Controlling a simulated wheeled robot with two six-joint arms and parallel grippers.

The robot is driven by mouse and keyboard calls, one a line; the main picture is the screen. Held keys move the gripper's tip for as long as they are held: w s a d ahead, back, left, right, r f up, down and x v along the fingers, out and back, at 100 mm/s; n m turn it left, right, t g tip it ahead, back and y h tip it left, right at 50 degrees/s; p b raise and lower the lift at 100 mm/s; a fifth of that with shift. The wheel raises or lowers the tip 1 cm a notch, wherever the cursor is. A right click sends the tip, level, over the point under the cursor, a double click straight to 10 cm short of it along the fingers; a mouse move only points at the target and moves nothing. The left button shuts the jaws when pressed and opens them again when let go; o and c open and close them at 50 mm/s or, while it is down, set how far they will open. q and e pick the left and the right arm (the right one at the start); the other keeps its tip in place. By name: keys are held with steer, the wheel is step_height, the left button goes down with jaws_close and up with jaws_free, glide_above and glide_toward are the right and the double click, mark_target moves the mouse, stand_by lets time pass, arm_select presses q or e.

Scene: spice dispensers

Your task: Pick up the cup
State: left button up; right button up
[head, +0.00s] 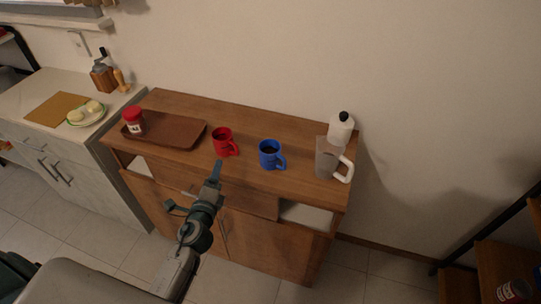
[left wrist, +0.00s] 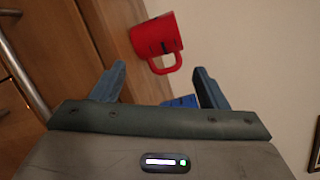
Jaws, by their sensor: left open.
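A red cup (head: 222,142) stands upright on the wooden cabinet top, its handle toward the right. A blue cup (head: 269,155) with a dark inside stands to its right. My left gripper (head: 192,190) is in front of the cabinet's edge, apart from both cups. In the left wrist view my left gripper (left wrist: 157,80) is open and empty, and the red cup (left wrist: 156,35) shows ahead of the gap between the fingers, handle toward me. Part of the blue cup (left wrist: 181,101) shows behind the right finger, mostly hidden. My right gripper is not in view.
On the cabinet (head: 260,122), a brown tray (head: 172,133) holds a red-lidded jar (head: 134,121) at the left. A clear pitcher (head: 326,158) and a white bottle (head: 341,127) stand at the right end. A counter with a plate (head: 88,113) is at the far left.

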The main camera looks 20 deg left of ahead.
mark_target(275, 144)
arm_select(q)
steer(key=w+d+m+h, duration=0.1)
steer(key=d+m+h, duration=0.2)
steer(key=m, duration=0.3)
steer(key=w+d+r+m+h, duration=0.1)
steer(key=w+d+m+h, duration=0.1)
steer(key=m, duration=0.4)
steer(key=w+d+r+m+h, duration=0.1)
steer(key=w+d+m+h, duration=0.1)
steer(key=d+m+h, duration=0.2)
steer(key=shift+d+r+m+h+p, duration=0.1)
steer(key=shift+d+m+h+p, duration=0.1)
steer(key=shift+m, duration=0.35)
steer(key=shift+d+r+m+h+p, duration=0.1)
steer(key=shift+m+p, duration=0.05)
steer(key=shift+m, duration=0.4)
steer(key=shift+w+d+f+m, duration=0.1)
steer(key=shift+w+d+m, duration=0.05)
steer(key=shift+w+m, duration=0.2)
steer(key=p+x, duration=0.1)
steer(key=x, duration=0.3)
steer(key=shift+w+d, duration=0.15)
steer(key=shift+d, duration=0.1)
steer(key=x, duration=0.5)
steer(key=shift+a, duration=0.1)
steer(key=shift+w+d+f, duration=0.15)
steer(key=shift+w+d, duration=0.05)
steer(key=shift+w, duration=0.25)
steer(key=shift+s, duration=0.1)
steer(key=c, duration=0.9)
